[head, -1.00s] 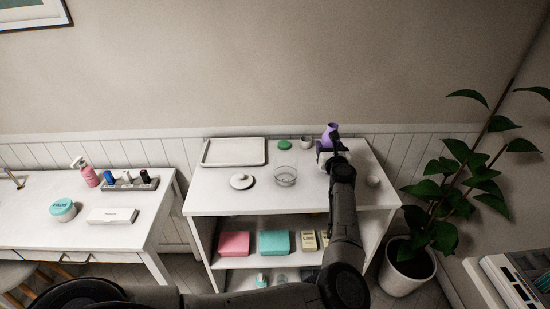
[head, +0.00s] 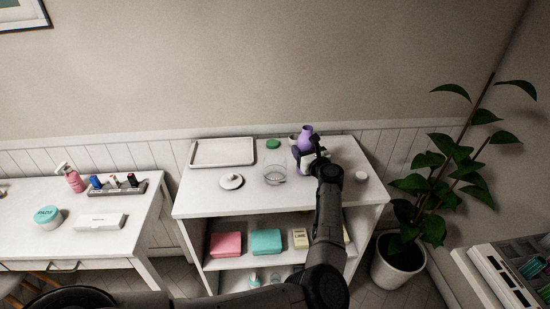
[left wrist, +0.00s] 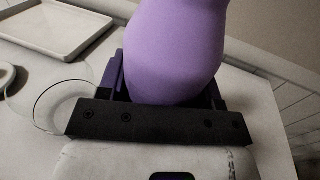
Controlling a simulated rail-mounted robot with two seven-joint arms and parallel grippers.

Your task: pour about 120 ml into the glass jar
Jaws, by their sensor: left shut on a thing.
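The clear glass jar (head: 275,175) stands open on top of the white shelf unit, near its middle. Its round rim also shows at the left of the left wrist view (left wrist: 62,104). My left gripper (head: 308,157) is shut on a purple bottle (head: 306,136), just right of and behind the jar in the head view. The bottle fills the middle of the left wrist view (left wrist: 180,45), between the fingers, and looks roughly upright. Its mouth is out of the wrist view. I cannot tell whether the jar holds liquid. My right gripper is not in view.
A white tray (head: 222,152), a white lid (head: 231,182), a green disc (head: 273,143) and a white cup (head: 293,139), partly hidden by the bottle, are on the same top. A small white pot (head: 361,176) stands at the right. The front of the top is clear.

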